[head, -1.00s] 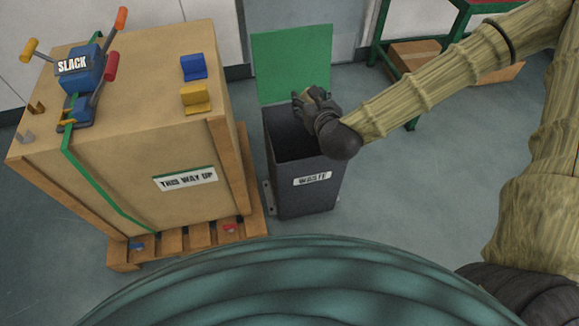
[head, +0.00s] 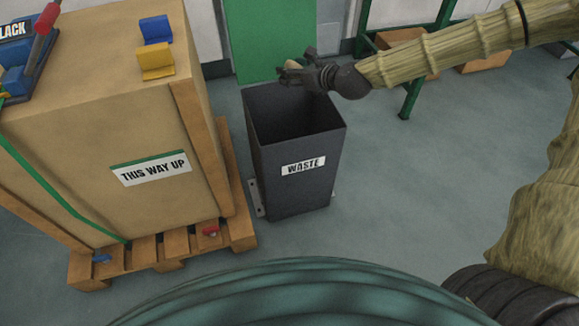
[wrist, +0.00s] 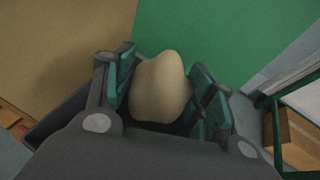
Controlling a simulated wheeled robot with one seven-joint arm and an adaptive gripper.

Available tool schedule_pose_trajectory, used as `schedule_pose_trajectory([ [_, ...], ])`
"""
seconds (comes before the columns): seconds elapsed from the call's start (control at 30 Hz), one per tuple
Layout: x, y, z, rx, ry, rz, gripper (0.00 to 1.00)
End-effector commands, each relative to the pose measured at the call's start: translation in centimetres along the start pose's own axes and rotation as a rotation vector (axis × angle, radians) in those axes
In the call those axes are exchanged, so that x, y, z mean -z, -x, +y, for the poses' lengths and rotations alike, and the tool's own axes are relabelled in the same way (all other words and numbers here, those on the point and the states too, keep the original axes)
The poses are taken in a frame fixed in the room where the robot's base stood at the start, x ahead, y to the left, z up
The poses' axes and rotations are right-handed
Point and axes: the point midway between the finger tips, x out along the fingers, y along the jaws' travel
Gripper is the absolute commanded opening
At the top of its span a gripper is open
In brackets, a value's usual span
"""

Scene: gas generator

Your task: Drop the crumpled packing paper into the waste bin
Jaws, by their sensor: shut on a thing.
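The crumpled packing paper (wrist: 160,86) is a rounded tan lump between the two fingers in the wrist view. My gripper (wrist: 162,88) is shut on it. In the head view my gripper (head: 296,68) is above the back rim of the waste bin, and only a small tan bit of the paper (head: 294,64) shows. The waste bin (head: 290,185) is a dark grey open-topped box with a "WASTE" label on its front. Its inside looks dark and its bottom cannot be made out.
A large crate (head: 100,140) marked "THIS WAY UP" stands on a wooden pallet (head: 170,248) close to the bin's left. A green panel (head: 258,40) is upright behind the bin. A green-framed table (head: 412,95) is at the back right. The floor right of the bin is clear.

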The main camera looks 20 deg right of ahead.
Motion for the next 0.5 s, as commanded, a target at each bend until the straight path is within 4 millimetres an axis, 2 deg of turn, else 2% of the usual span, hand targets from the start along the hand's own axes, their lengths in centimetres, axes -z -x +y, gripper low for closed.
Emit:
schedule_pose_trajectory([
  [0.03,0.9,-0.6,-0.6,-0.009,0.004,-0.002,0.43],
  [0.2,1.4,-1.1,-1.5,-0.041,0.017,-0.002,0.43],
  [0.37,1.7,-1.2,-1.8,-0.051,0.022,-0.001,0.43],
  [0.5,2.7,-1.6,-1.7,-0.052,0.022,0.000,0.43],
])
